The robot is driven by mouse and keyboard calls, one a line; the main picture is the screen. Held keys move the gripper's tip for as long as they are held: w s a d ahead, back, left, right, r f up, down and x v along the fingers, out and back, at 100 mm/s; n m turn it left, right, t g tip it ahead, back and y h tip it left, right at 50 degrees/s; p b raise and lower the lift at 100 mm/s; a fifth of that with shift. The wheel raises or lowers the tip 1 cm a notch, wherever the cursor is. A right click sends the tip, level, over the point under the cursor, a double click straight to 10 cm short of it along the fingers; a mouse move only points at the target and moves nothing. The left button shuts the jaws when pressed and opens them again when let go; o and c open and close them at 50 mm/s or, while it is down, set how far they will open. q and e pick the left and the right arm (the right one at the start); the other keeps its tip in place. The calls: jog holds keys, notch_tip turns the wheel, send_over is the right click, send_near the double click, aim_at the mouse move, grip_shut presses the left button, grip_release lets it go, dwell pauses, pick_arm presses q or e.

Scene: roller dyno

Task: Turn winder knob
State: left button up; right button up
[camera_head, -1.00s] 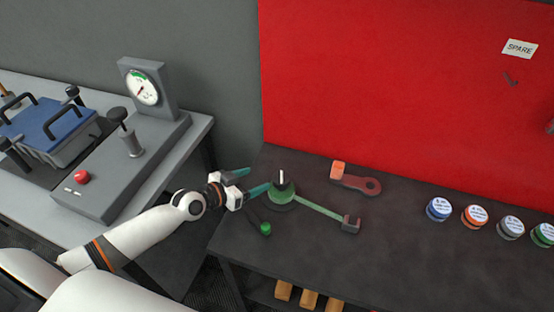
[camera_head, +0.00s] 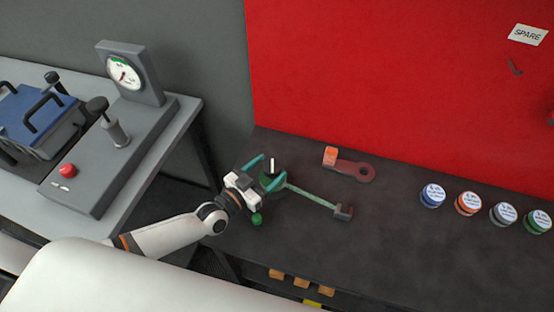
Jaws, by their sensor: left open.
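The winder is on the dark bench, with a round green base, a dark upright knob (camera_head: 271,168) bearing a white mark, and a long green bar (camera_head: 311,196) reaching right to a dark block (camera_head: 344,212). A small green ball (camera_head: 257,219) sits at the front left of the winder, just below my gripper. My left gripper (camera_head: 267,171) is open, with its teal fingers on either side of the dark knob. I cannot tell whether they touch it. The gripper hides part of the winder's left side. My right gripper is not in view.
Several labelled round tins, including a blue one (camera_head: 432,196), stand at right. A red panel (camera_head: 380,80) rises behind. A grey machine with a gauge (camera_head: 123,74) stands left.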

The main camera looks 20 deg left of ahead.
aim_at(277, 162)
pick_arm(q)
jog(key=shift+x, duration=1.95)
